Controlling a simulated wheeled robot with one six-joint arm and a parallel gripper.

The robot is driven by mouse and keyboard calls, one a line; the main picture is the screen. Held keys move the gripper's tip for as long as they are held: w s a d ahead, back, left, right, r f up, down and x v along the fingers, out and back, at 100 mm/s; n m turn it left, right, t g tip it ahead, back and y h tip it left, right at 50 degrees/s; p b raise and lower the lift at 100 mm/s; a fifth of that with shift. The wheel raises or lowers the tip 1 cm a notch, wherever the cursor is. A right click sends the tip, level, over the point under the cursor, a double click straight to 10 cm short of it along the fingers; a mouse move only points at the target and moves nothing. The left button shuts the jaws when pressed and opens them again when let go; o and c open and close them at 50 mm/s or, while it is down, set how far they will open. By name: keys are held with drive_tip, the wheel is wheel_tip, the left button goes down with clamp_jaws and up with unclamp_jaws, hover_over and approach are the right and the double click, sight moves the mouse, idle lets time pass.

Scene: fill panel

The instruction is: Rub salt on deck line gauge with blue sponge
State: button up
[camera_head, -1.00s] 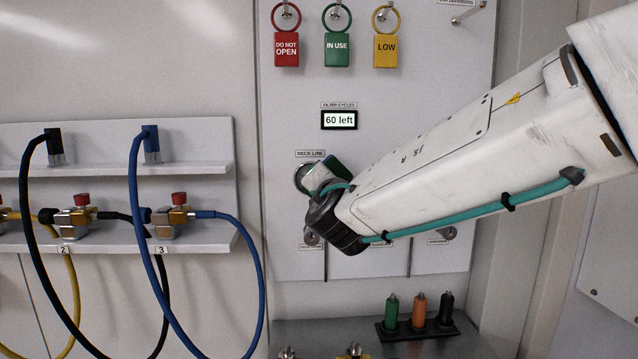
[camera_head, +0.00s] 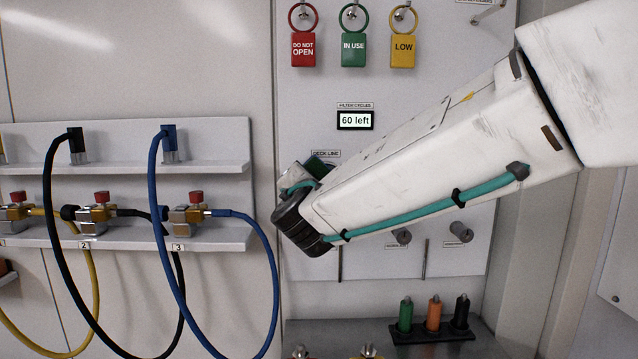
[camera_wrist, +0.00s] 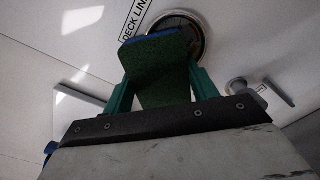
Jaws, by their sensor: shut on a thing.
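My gripper (camera_wrist: 158,88) is shut on a sponge (camera_wrist: 160,68) in the wrist view. The sponge shows a dark green face and a blue edge at its far end. The deck line gauge (camera_wrist: 196,28) is a round dial with a metal rim, just beyond the sponge and partly hidden by it. I cannot tell whether sponge and gauge touch, and no salt can be made out. In the head view my gripper (camera_head: 308,178) is at the panel just below the "DECK LINE" label (camera_head: 325,153), and my arm hides most of the gauge.
Red, green and yellow tags (camera_head: 353,50) hang above a "60 left" display (camera_head: 355,120). Blue and black hoses (camera_head: 157,230) loop from the valve shelf (camera_head: 215,235) at left. Green, orange and black plugs (camera_head: 433,313) stand in a holder on the bench below.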

drive_tip(key=shift+a, duration=0.1)
drive_tip(key=s, duration=0.6)
idle(0.5)
drive_tip(key=shift+s+a, duration=0.1)
drive_tip(key=s, duration=0.3)
idle(0.3)
drive_tip(key=shift+a, duration=0.1)
idle(0.3)
